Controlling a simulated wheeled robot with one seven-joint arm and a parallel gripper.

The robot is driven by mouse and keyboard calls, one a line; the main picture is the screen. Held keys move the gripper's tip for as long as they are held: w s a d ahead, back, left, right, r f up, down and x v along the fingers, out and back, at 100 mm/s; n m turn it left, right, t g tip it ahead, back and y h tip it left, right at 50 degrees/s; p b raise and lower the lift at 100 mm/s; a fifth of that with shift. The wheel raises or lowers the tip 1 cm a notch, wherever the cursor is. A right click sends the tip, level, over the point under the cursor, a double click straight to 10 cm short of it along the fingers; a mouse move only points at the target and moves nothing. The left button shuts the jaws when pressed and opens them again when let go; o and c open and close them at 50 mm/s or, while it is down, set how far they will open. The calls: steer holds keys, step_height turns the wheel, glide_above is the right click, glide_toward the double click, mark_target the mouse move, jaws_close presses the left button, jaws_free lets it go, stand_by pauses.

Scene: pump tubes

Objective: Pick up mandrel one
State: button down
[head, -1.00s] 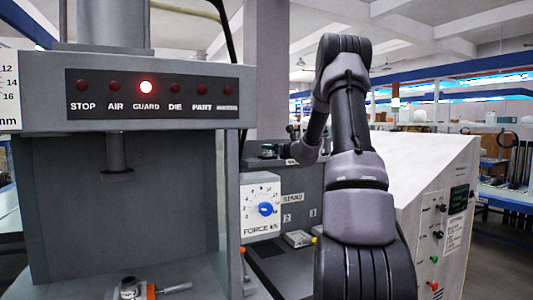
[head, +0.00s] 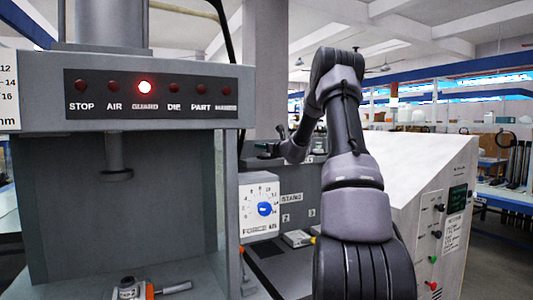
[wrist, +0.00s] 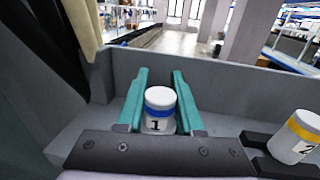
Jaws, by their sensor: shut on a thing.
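Mandrel one (wrist: 160,108) is a short white cylinder with a blue band and a black "1", seen in the wrist view. My gripper (wrist: 160,80) has two teal fingers, one on each side of it. The gripper is shut on mandrel one, which looks upright. Whether its lower end is clear of the surface below is hidden by my gripper's dark body. In the head view the far end of my arm is small, behind the press, and the mandrel cannot be made out.
A second white cylinder with a yellow band and a "2" (wrist: 298,137) stands at the right in the wrist view. A grey wall runs behind the fingers. In the head view, the press (head: 120,185) stands left, with its GUARD lamp (head: 145,88) lit red, and a sloped control cabinet (head: 420,190) stands right.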

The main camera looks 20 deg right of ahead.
step_height(320, 180, up, 10)
stand_by(0.6)
stand_by(0.4)
